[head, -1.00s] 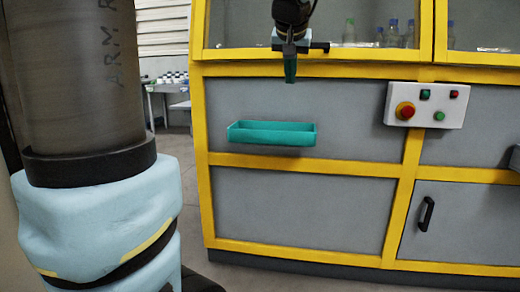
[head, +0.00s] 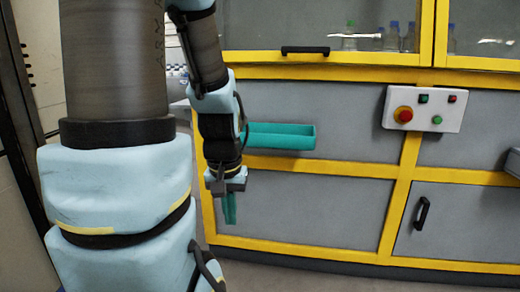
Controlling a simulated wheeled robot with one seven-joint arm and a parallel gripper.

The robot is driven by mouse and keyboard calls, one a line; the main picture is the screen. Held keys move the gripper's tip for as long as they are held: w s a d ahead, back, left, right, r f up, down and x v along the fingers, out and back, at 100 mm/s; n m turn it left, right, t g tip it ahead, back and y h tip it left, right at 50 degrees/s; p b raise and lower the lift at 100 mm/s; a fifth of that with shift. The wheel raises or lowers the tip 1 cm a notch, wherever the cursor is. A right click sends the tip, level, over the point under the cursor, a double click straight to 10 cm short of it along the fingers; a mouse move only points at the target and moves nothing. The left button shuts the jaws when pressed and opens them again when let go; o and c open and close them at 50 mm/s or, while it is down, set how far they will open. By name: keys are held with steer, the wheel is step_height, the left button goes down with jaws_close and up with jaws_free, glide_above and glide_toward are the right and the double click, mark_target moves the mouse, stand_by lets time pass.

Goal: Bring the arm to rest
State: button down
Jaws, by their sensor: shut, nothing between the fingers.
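My gripper (head: 229,208) is at the lower left of the head view, pointing down, with its teal fingers together and nothing between them. It hangs in front of the yellow and grey machine, below and left of the teal tray (head: 281,141) on the machine's front. My arm folds down from the top of the view and hides the tray's left end.
The yellow-framed machine (head: 310,167) fills the middle and right. It has a control panel (head: 425,108) with a red button, a black handle (head: 305,50) on its window and a cabinet door handle (head: 423,213). Bottles (head: 392,37) stand behind the glass. Floor shows at lower left.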

step_height(320, 180, up, 24)
steer(key=p, duration=2.2)
